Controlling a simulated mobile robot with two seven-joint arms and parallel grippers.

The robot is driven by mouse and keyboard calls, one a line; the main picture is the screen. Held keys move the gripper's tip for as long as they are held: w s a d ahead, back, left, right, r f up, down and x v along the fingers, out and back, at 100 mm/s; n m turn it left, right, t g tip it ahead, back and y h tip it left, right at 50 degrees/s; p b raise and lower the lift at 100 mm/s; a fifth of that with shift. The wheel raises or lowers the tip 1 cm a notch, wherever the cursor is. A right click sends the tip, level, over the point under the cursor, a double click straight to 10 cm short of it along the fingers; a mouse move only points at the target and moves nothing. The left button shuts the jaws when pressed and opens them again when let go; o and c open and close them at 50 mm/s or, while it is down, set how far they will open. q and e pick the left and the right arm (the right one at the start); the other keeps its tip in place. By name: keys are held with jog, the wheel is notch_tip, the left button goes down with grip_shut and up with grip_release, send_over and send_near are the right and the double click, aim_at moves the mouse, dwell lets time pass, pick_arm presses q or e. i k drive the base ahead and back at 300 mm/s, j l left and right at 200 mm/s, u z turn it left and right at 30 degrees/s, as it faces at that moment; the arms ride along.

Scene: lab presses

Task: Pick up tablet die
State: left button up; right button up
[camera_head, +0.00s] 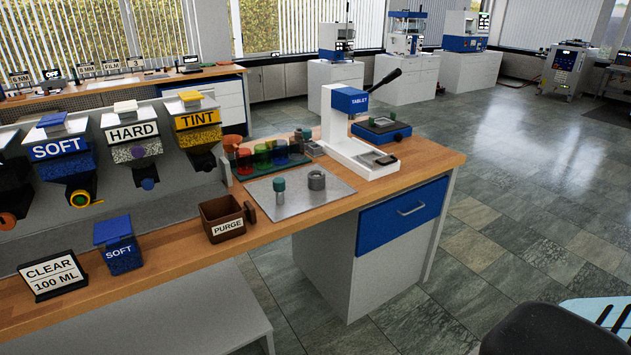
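A grey metal mat (300,205) lies on the wooden bench top. On it stands a short grey ring-shaped cylinder with a hole in its top (317,181), which looks like the tablet die. To its left stands a small upright piece with a teal top and paler base (279,191), apart from the ring. A white and blue press marked TABLET (349,103), with a black lever, stands behind and right of the mat.
A brown box marked PURGE (226,226) stands left of the mat, and a rack of coloured cups (263,162) behind it. A blue SOFT container (118,246) and a CLEAR 100 ML sign (53,274) stand farther left, below the hoppers.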

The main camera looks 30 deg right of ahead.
aim_at(317, 179)
jog(key=i+l, duration=0.1)
jog(key=l, duration=0.35)
jog(key=i+l+z, duration=0.1)
jog(key=l, duration=0.3)
jog(key=i+l, duration=0.15)
jog(key=l, duration=0.3)
jog(key=i+l+z, duration=0.1)
jog(key=l, duration=0.3)
jog(key=i+l, duration=0.2)
jog(key=l, duration=0.2)
jog(key=i+l+z, duration=0.1)
jog(key=l, duration=0.35)
jog(key=i+l, duration=0.2)
jog(key=l, duration=0.2)
jog(key=i+l+z, duration=0.1)
jog(key=l, duration=0.3)
